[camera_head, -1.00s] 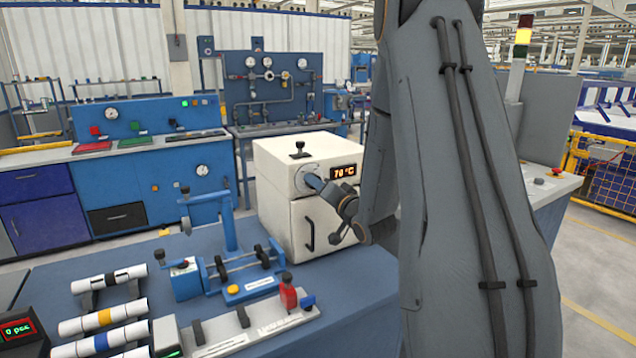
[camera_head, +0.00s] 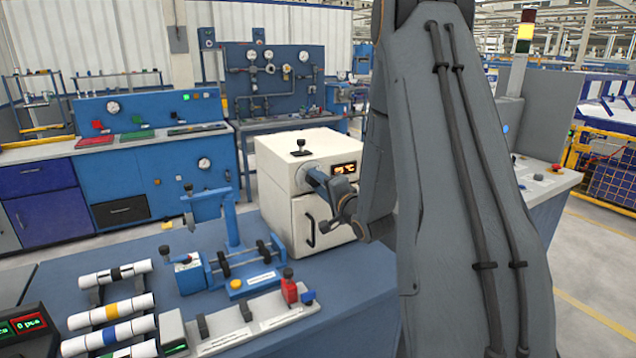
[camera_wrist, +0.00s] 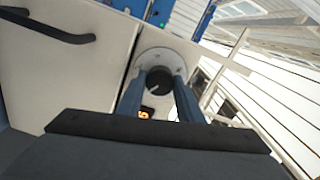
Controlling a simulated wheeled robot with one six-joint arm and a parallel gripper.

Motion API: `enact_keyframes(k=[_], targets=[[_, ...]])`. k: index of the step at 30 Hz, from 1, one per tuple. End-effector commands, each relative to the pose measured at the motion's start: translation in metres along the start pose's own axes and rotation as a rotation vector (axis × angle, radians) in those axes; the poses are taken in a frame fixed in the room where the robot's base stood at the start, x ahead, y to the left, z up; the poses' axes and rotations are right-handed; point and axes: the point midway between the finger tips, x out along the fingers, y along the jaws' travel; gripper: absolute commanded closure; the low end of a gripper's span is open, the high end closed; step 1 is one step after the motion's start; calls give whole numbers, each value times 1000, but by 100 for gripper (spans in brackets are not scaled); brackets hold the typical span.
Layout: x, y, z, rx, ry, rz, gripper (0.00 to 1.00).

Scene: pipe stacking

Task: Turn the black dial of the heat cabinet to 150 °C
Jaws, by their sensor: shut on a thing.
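The white heat cabinet (camera_head: 274,172) stands at the back right of the blue table in the head view. Its orange display (camera_head: 345,168) is partly covered by my arm, so the full reading cannot be told. The display also shows in part in the wrist view (camera_wrist: 146,112). The black dial (camera_wrist: 159,80), with a white pointer line, sits on a pale round plate in the wrist view. My gripper (camera_wrist: 160,88) has its two blue fingers on either side of the dial and is shut on it. In the head view my gripper (camera_head: 312,176) reaches the cabinet's upper front and hides the dial.
A blue clamp fixture (camera_head: 232,262) and white pipes (camera_head: 112,310) with coloured bands stand on the table to the left.

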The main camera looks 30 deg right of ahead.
Motion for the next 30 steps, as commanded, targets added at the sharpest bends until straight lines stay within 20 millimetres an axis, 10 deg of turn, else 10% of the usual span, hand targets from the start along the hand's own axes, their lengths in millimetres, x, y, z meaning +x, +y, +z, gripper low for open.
enact_keyframes(k=[10, 11, 14, 30], targets=[[-1, 2, 1, 5, -2, 4, 89], [-1, 2, 1, 5, -2, 4, 65], [-1, 1, 1, 5, -2, 3, 48], [-27, 2, 0, 3, 2, 1, 48]])
